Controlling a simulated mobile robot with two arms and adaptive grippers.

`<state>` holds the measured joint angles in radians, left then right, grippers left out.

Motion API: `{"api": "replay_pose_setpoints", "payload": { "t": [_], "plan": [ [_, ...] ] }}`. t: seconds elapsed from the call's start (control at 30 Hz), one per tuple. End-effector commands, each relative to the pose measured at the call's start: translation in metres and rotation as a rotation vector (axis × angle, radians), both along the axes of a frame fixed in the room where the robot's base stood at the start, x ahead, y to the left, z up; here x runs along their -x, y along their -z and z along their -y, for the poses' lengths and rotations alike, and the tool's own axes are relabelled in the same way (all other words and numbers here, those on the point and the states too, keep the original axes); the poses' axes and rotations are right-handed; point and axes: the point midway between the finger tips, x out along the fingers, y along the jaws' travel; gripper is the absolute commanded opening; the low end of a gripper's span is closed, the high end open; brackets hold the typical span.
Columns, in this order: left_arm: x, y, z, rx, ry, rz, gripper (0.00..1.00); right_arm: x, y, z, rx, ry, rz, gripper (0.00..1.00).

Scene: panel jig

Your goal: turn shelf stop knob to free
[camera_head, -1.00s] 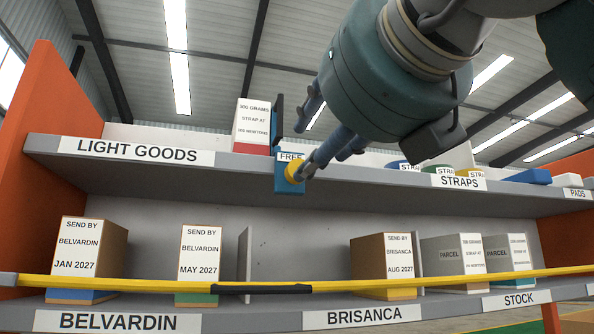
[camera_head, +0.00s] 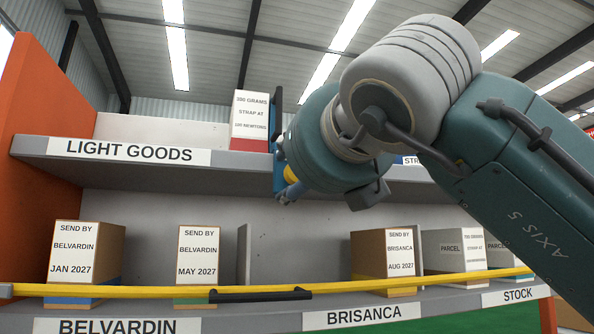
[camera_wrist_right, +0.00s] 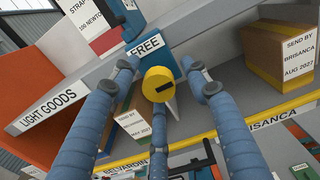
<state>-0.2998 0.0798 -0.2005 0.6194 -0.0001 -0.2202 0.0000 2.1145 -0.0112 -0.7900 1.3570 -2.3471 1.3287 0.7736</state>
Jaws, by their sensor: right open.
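In the head view the knob (camera_head: 291,173) shows as a small yellow patch at the upper shelf's edge, partly hidden by my right gripper. My right gripper (camera_wrist_right: 164,92) is open, its blue fingers spread left, right and below the knob, with visible gaps. In the head view the right gripper (camera_head: 286,182) reaches the plate from the right. My left gripper is not in view.
A white and red carton (camera_head: 249,121) stands on the upper shelf (camera_head: 228,168) just behind the plate. A yellow bar (camera_head: 130,291) with a black handle crosses the front of the lower shelf, where several labelled boxes stand. My right arm covers much of the upper shelf's right side.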

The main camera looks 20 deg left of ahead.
Motion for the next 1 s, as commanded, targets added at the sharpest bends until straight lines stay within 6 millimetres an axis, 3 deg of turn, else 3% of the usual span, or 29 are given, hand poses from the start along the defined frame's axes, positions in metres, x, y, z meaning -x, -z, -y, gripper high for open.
{"api": "replay_pose_setpoints", "payload": {
  "t": [0.07,0.27,1.0],
  "plan": [
    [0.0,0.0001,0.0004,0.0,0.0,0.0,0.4,0.0001,0.0001,0.0,0.0,0.0,0.0,0.42],
    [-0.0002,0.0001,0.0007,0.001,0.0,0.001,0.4,0.0001,0.0002,0.0002,0.001,0.0,-0.001,0.02],
    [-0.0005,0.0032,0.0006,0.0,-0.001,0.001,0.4,-0.0004,0.0025,0.0004,0.082,0.001,0.05,0.01]
  ]
}}
